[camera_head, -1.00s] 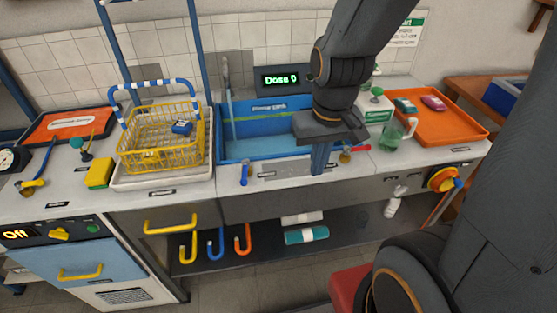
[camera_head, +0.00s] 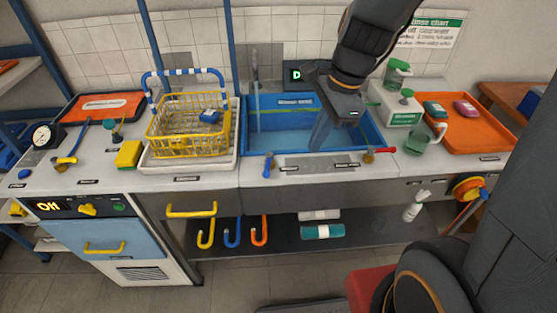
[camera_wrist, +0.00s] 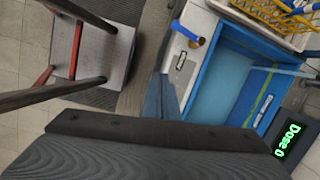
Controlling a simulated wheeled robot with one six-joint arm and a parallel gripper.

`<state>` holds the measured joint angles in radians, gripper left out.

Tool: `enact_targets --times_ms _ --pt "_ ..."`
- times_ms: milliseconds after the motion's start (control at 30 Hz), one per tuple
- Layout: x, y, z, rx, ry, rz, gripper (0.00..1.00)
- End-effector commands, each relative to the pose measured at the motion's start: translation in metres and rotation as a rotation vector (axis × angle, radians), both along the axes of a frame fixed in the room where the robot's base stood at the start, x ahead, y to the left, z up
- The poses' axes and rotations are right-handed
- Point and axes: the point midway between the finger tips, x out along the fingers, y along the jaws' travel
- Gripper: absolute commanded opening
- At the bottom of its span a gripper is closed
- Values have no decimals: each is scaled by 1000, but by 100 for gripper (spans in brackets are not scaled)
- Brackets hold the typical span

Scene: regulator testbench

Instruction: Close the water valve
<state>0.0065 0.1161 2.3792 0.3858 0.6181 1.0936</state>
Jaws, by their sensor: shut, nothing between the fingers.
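A blue-handled lever (camera_head: 268,163) sits at the front left edge of the blue sink (camera_head: 375,132). It also shows in the wrist view (camera_wrist: 185,33). A red-handled brass valve (camera_head: 382,150) sits at the sink's front right edge, its handle pointing right. Their labels are too small to read, so I cannot tell by label which is the water valve. A pale blue stream (camera_head: 257,105) runs down into the sink at the left. My gripper (camera_head: 318,143) is shut and empty, over the sink's front right part, between the two handles and apart from both.
A yellow basket (camera_head: 189,148) stands left of the sink. A white dispenser box (camera_head: 395,115), green mug (camera_head: 417,141) and orange tray (camera_head: 475,130) stand right. The dose display (camera_wrist: 292,140) reads "Dose 0".

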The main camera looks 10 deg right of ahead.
Motion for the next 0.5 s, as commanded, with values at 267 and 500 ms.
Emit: enact_targets --times_ms 267,500 --pt "15 16 11 92 91 -338 0" --pt "16 17 11 96 96 -355 0"
